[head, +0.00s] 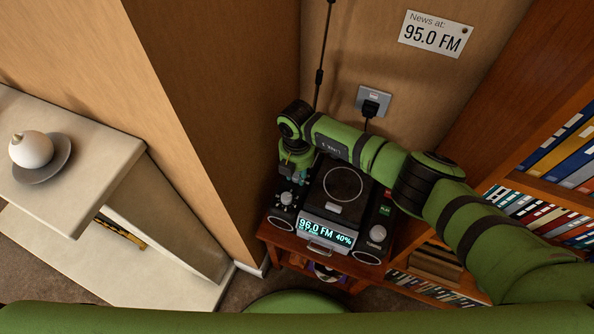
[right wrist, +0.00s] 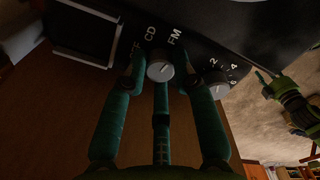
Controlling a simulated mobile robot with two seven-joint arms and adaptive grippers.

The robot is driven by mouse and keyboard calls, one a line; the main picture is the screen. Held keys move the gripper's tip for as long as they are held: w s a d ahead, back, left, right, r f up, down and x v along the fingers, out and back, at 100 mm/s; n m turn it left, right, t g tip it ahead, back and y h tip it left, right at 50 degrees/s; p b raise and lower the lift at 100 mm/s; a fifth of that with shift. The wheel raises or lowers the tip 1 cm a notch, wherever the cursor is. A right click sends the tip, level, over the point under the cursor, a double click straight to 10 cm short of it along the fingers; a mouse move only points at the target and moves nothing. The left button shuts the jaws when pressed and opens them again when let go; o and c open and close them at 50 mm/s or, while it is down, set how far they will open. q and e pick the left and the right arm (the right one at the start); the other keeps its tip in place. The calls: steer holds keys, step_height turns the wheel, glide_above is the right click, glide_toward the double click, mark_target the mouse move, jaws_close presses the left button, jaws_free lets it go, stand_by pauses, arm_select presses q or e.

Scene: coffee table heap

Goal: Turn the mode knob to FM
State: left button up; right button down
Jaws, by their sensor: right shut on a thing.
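The radio (head: 325,233) stands on a small wooden stand, its display lit with "96.0 FM" and "40%". My right gripper (head: 297,172) reaches down to the radio's left side. In the right wrist view its fingers (right wrist: 160,72) are shut around the round grey mode knob (right wrist: 160,69), beside the printed labels "CD" and "FM". A third label is partly hidden by a finger. The knob's pale line slants toward the upper right, roughly on the FM side. A green gripper, seemingly my left one (right wrist: 288,100), shows small at the right; its jaws are unclear.
Another knob (right wrist: 216,85) with numbers around it sits close beside the fingers. A large knob (head: 377,233) is on the radio's right. A card (head: 436,34) on the wall reads "News at: 95.0 FM". Bookshelves (head: 540,215) stand at right; a pale shelf unit (head: 110,150) at left.

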mark_target(297, 176)
steer(key=c, duration=1)
jaws_free()
step_height(297, 176, up, 12)
steer(key=shift+s+f, duration=0.1)
steer(key=shift+s, duration=0.05)
